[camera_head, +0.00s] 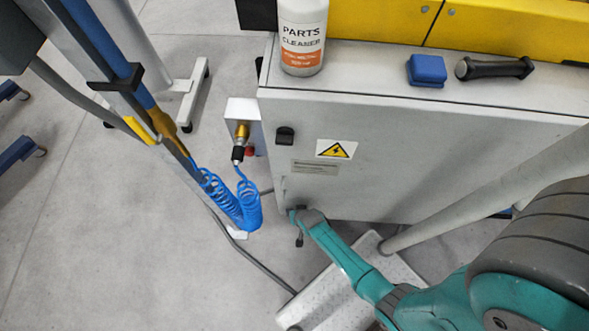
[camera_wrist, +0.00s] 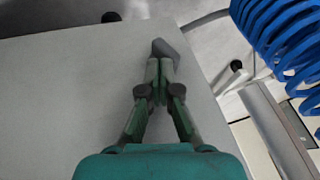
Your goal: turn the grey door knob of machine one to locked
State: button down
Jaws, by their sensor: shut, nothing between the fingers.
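The grey door knob (camera_wrist: 175,52) shows in the wrist view as a slanted grey block near the edge of the grey cabinet door (camera_wrist: 60,90). My gripper (camera_wrist: 160,62) is shut and empty, with its fingertips right up against or just short of the knob; I cannot tell if they touch. In the head view my gripper (camera_head: 294,214) is at the lower left of the cabinet door (camera_head: 430,160). There I cannot make out the knob clearly, and how far it is turned is not clear.
A black latch (camera_head: 285,136) and a yellow warning sign (camera_head: 337,149) are on the door. A blue coiled hose (camera_head: 235,205) hangs to the left. A parts cleaner bottle (camera_head: 302,38), a blue block (camera_head: 427,70) and a black handle (camera_head: 495,68) are on the cabinet top.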

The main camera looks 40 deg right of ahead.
jog(key=shift+w+a+r+g+h, duration=0.1)
jog(key=shift+w+a+g+h, duration=0.1)
jog(key=shift+g+h, duration=0.25)
jog(key=shift+w+a+r+n+g+h, duration=0.1)
jog(key=shift+w+a+n+g+h, duration=0.25)
jog(key=shift+g+h, duration=0.25)
jog(key=shift+w+a+n+g+h, duration=0.15)
jog(key=shift+w+a+g+h, duration=0.05)
jog(key=shift+g+h, duration=0.45)
jog(key=shift+w+a+n+g+h, duration=0.1)
jog(key=shift+w+a+g+h, duration=0.1)
jog(key=shift+g+h, duration=0.35)
jog(key=shift+w+a+f, duration=0.35)
jog(key=shift+w+a, duration=0.15)
jog(key=shift+a, duration=0.05)
jog(key=shift+w+a+f, duration=0.1)
jog(key=shift+w+f, duration=0.05)
jog(key=v, duration=1.3)
jog(key=shift+r, duration=0.3)
